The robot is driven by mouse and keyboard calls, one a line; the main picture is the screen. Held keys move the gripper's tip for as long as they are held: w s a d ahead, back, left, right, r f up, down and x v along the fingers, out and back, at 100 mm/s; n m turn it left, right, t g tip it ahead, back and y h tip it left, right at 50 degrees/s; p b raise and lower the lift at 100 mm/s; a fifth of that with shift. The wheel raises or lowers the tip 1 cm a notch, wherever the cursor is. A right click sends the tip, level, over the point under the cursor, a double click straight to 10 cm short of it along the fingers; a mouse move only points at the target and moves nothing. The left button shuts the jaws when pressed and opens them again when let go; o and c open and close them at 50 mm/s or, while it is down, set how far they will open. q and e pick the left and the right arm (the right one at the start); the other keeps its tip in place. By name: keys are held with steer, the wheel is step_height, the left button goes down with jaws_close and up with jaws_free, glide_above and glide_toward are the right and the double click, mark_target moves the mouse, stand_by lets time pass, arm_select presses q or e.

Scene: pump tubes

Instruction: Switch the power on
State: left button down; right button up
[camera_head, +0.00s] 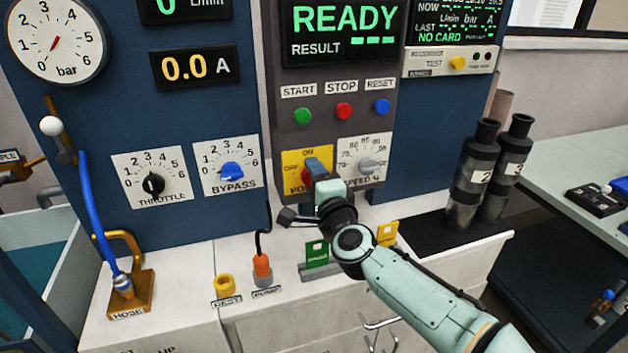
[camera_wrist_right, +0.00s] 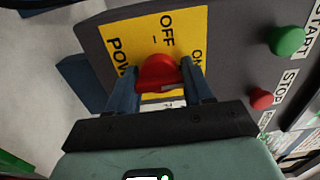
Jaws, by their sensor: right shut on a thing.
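The power switch is a red knob (camera_wrist_right: 157,72) on a yellow plate (camera_head: 293,160) marked ON and OFF, low on the grey control panel. In the right wrist view the plate (camera_wrist_right: 190,24) shows OFF at the knob's far side and ON to the right. My right gripper (camera_head: 318,170) is at the switch. Its two blue fingers stand on either side of the red knob, shut on it. In the head view the gripper mostly hides the knob and part of the plate; I cannot tell the knob's exact setting. My left gripper is not in view.
Green START (camera_head: 303,116), red STOP (camera_head: 344,111) and blue RESET (camera_head: 382,107) buttons sit above. The speed dial (camera_head: 368,166) is close right of my gripper. The display (camera_head: 343,25) reads READY. A black cable with an orange plug (camera_head: 262,267) stands below left.

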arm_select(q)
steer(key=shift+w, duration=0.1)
arm_select(e)
steer(key=shift+d+r+m, duration=0.2)
steer(key=shift+m, duration=0.1)
steer(key=o, duration=1)
steer(key=shift+o, duration=0.2)
steer(key=shift+f, duration=0.1)
steer(key=shift+a, duration=0.1)
steer(key=shift+f, duration=0.1)
